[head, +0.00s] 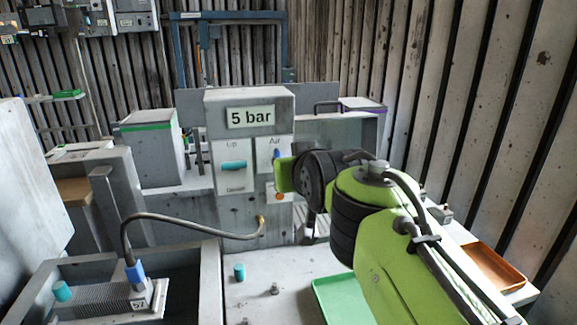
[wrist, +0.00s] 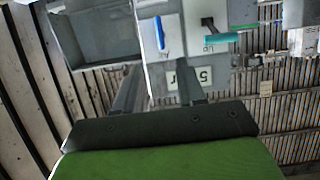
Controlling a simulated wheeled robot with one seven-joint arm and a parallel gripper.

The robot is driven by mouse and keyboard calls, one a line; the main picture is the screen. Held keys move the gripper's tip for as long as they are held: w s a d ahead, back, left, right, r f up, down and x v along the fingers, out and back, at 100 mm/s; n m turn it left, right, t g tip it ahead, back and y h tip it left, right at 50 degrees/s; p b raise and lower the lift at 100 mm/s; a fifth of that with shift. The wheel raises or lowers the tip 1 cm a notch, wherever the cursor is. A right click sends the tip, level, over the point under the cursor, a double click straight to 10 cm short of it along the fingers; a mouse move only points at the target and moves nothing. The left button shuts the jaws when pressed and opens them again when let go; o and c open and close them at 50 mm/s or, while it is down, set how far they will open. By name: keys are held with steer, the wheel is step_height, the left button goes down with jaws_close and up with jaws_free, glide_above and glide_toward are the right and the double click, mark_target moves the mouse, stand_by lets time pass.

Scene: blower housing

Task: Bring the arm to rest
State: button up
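My arm (head: 390,230) is green and black and reaches from the lower right toward the grey control box (head: 249,105) marked "5 bar". In the wrist view my gripper (wrist: 156,78) has two dark fingers standing apart with a clear gap, so it is open, and nothing shows between them. The box appears upside down beyond the fingers there. In the head view the fingers are hidden or too unclear to make out. The box carries a teal Up/Down lever (head: 233,166) and a blue Air lever (head: 277,155), partly behind my arm's end.
A green tray (head: 335,300) and an orange tray (head: 497,266) lie near my arm. A teal cylinder (head: 239,272) stands on the bench. A hose (head: 190,222) runs from the box to a finned block (head: 105,303) at lower left. A corrugated wall stands at right.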

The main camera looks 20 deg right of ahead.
steer(key=s+a+f+g+y+p, duration=0.1)
steer(key=s+a+f+g+p, duration=0.1)
steer(key=s+f, duration=0.2)
steer(key=s+a+f+n+g+y+p, duration=0.1)
steer(key=s+a+f+g+p, duration=0.2)
steer(key=s, duration=0.8)
steer(key=s+a+f+n+g+p, duration=0.1)
steer(key=s+a+f+g+p, duration=0.1)
steer(key=s, duration=0.6)
step_height(320, 180, down, 3)
steer(key=shift+s+a+r+g+y+p, duration=0.2)
steer(key=shift+a+g+y+p, duration=0.1)
steer(key=shift+a+y+p, duration=0.15)
steer(key=shift+c, duration=0.4)
